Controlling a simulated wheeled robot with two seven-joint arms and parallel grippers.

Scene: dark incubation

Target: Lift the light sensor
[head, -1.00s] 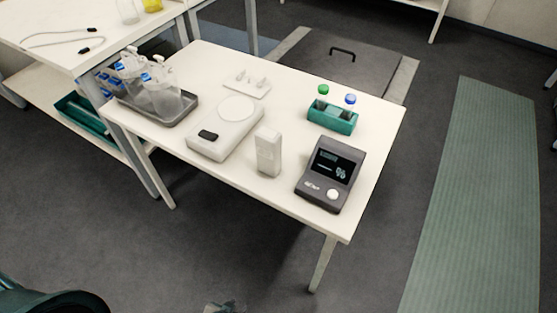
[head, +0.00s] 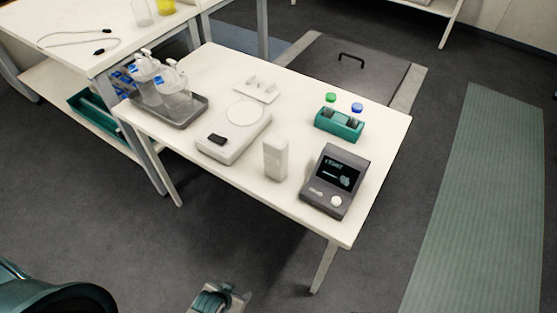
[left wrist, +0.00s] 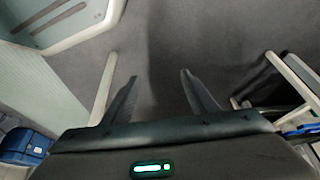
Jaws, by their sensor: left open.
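A dark grey device (head: 335,181) with a lit screen and a round white dome or knob sits at the near right of the white table. A small white upright block (head: 275,158) stands to its left. The frames do not settle which of these is the light sensor. My left gripper (head: 222,298) shows at the bottom edge of the head view, nearer than the table and apart from everything on it. In the left wrist view its two fingers (left wrist: 160,95) are spread, with only grey floor between them. My right gripper is not in view.
The table (head: 385,150) also bears a white scale (head: 217,147), a grey tray (head: 190,120) with clear bottles, a small white rack (head: 257,90) and a teal rack (head: 339,126) with green- and blue-capped vials. Bare floor lies before the table. A second table (head: 75,55) stands left.

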